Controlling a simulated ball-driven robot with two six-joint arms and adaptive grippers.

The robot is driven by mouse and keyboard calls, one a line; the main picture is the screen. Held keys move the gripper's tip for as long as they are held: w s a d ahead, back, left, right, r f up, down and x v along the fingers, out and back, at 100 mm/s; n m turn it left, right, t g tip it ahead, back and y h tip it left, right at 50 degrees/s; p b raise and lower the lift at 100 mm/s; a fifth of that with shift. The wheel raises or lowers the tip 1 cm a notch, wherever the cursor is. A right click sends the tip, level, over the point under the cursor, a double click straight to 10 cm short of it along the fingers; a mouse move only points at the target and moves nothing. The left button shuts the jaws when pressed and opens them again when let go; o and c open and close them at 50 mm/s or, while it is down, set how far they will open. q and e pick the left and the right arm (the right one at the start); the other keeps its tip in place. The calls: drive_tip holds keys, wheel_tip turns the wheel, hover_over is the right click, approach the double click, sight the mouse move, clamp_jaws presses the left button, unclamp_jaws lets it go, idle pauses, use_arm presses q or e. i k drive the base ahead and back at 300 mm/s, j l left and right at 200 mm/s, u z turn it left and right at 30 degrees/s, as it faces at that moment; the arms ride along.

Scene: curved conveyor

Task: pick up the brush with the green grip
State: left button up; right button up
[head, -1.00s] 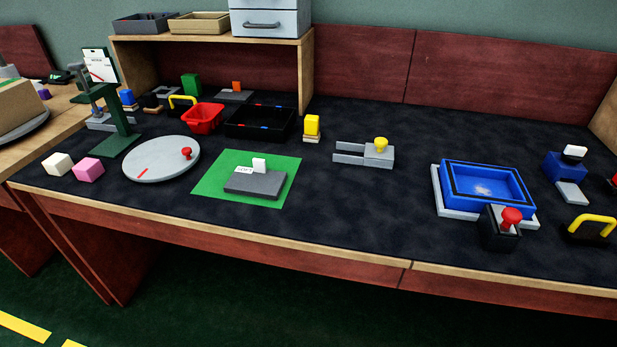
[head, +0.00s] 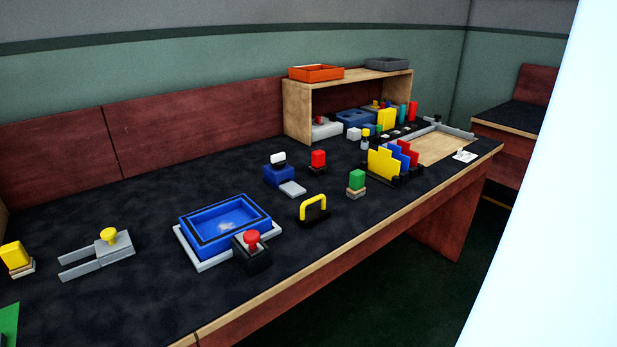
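The brush with the green grip (head: 357,181) stands upright on the dark bench top, right of the middle of the head view. Its green block sits on a tan and darker base, near the bench's front edge. A similar brush with a yellow grip (head: 15,256) stands at the far left. Neither of my grippers is in view.
A black block with a yellow handle (head: 313,210) stands left of the green brush. Yellow, blue and red upright plates (head: 386,162) stand to its right. A blue tray (head: 190,240) lies further left. A large bright white shape (head: 560,230) fills the right side.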

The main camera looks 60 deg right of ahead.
sight(356, 189)
drive_tip(key=z, duration=2.15)
drive_tip(key=i+l, duration=0.2)
drive_tip(key=l+u, duration=0.05)
